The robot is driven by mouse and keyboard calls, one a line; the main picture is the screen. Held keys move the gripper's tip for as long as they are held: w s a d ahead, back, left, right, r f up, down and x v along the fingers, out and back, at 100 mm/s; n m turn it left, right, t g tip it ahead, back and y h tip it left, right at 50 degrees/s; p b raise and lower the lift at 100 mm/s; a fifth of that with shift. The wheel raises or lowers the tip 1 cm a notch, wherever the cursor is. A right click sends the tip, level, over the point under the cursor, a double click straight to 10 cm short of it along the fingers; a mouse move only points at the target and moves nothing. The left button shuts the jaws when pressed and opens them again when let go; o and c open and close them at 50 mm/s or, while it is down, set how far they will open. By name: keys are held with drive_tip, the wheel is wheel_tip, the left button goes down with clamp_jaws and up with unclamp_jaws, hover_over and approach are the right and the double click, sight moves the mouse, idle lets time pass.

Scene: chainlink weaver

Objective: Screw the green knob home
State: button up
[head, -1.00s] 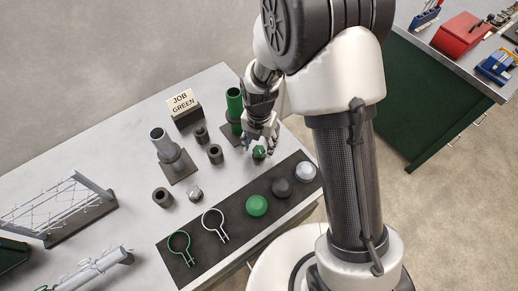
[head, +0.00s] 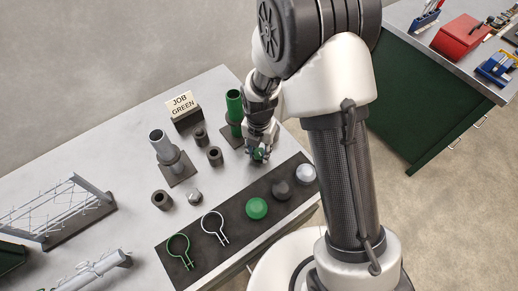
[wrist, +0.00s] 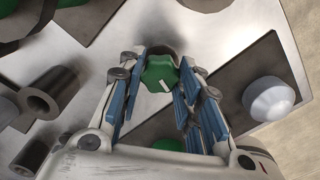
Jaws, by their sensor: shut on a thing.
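The green knob (wrist: 160,72) is a lobed cap with a white line on its top. It sits between the blue-padded fingers of my gripper (wrist: 160,84) in the wrist view, with a dark round part just behind it. In the head view the knob (head: 259,155) is partly hidden by my gripper (head: 257,151), which is low over the table near the dark mat. The fingers are shut on the knob from both sides. How deep the knob sits on its mount cannot be seen.
A green post (head: 234,104) stands close behind my gripper. A grey post (head: 161,146), dark sleeves (head: 215,156) and a grey knob (head: 194,197) are to the left. The dark mat (head: 232,233) holds a green cap (head: 257,208), rings and other caps. A sign (head: 181,103) reads JOB GREEN.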

drive_tip(key=c, duration=0.3)
